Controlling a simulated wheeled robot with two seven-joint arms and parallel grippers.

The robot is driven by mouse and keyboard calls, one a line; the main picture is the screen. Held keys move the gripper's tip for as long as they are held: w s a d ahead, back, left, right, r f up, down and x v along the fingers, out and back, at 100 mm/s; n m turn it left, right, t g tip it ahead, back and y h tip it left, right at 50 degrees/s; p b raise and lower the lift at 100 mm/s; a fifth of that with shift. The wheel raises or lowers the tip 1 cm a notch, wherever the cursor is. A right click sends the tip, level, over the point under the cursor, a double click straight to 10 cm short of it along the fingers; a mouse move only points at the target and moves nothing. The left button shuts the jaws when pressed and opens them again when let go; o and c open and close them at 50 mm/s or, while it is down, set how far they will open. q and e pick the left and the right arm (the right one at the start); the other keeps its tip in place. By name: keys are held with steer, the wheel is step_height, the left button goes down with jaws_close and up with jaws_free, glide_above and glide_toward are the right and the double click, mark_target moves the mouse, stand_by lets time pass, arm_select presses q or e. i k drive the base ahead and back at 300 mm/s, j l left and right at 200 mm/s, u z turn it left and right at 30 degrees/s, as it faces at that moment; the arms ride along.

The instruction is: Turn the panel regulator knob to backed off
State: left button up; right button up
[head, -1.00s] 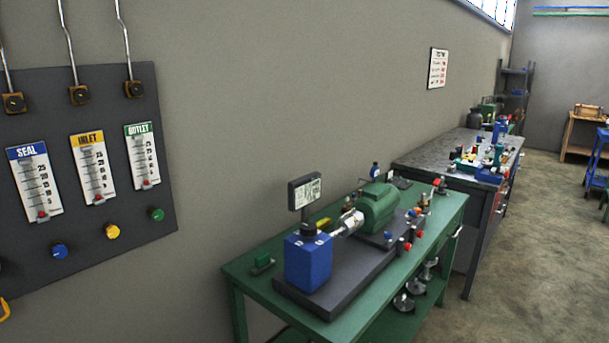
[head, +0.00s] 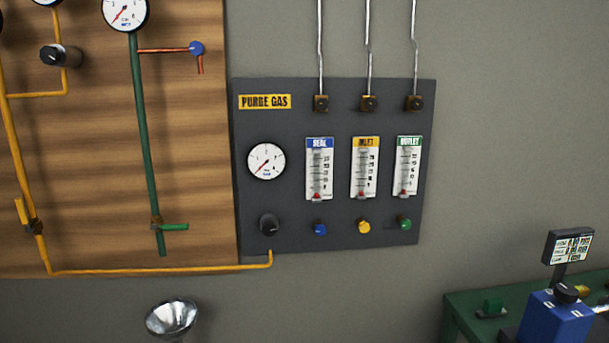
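The dark purge gas panel (head: 300,215) hangs on the wall in the middle of the head view. A round black knob (head: 269,224) sits at its lower left, below a white pressure gauge (head: 266,161). The gauge's red needle points to the lower left. A yellow pipe (head: 160,270) comes up to the panel just under the black knob. Another black knob (head: 61,55) sits on the yellow pipework on the wooden board at the left. The black knob's turn position is too small to read. Neither of my grippers is in view.
Three flowmeters, seal (head: 319,170), inlet (head: 365,168) and outlet (head: 407,166), have blue, yellow and green knobs below. A wooden board (head: 190,110) carries pipes and gauges. A shiny bowl-shaped object (head: 172,317) is below it. A green bench (head: 455,310) stands lower right.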

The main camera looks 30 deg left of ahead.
mark_target(269, 227)
steer(key=k+u, duration=0.1)
steer(key=u, duration=0.75)
steer(key=j, duration=0.1)
